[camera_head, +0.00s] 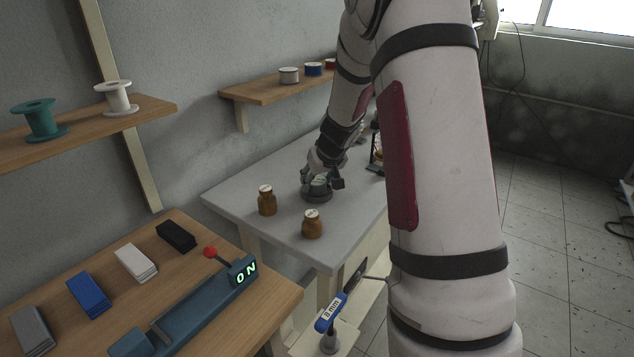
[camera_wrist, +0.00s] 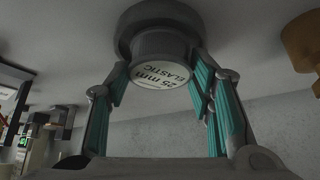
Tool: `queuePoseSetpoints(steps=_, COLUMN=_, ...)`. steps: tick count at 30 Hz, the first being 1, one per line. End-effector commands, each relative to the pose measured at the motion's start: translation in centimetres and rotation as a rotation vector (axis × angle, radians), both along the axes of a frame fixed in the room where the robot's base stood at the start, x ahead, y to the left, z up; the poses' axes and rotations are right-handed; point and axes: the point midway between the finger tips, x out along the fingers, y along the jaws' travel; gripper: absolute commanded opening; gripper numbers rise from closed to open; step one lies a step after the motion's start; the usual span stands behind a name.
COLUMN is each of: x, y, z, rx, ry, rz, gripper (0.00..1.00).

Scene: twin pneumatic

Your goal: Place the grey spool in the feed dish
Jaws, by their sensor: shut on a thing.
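The grey spool (camera_wrist: 160,48) has a white end label reading "25 mm ELASTIC". In the wrist view, my gripper (camera_wrist: 160,70) has its teal-padded fingers shut on the spool's sides. The round grey feed dish (camera_wrist: 139,15) shows just beyond the spool, which lines up with it. I cannot tell whether the spool rests on the dish floor or is slightly above it. In the head view, my gripper (camera_head: 322,180) points down at the dish (camera_head: 317,196) on the grey table, and the fingers mostly hide the spool.
Two brown jars (camera_head: 267,200) (camera_head: 312,224) stand on the grey table (camera_head: 245,180) near the dish. A wooden shelf (camera_head: 260,92) behind holds several spools. A wooden bench (camera_head: 250,312) with a blue lever device marked "ON" (camera_head: 243,270) is nearer. A blue "8 mm" tool (camera_head: 330,313) stands below.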

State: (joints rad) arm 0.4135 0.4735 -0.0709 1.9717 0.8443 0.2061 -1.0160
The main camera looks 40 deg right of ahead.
Motion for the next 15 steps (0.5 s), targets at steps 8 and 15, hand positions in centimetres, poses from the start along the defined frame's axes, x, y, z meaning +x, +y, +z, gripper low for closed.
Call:
queuePoseSetpoints(steps=8, x=0.04, y=0.00, z=-0.27, rx=0.000, ry=-0.002, rz=0.000, gripper=0.16)
queuePoseSetpoints(steps=15, x=0.10, y=0.00, z=-0.65, rx=-0.001, ry=-0.002, rz=0.001, gripper=0.16)
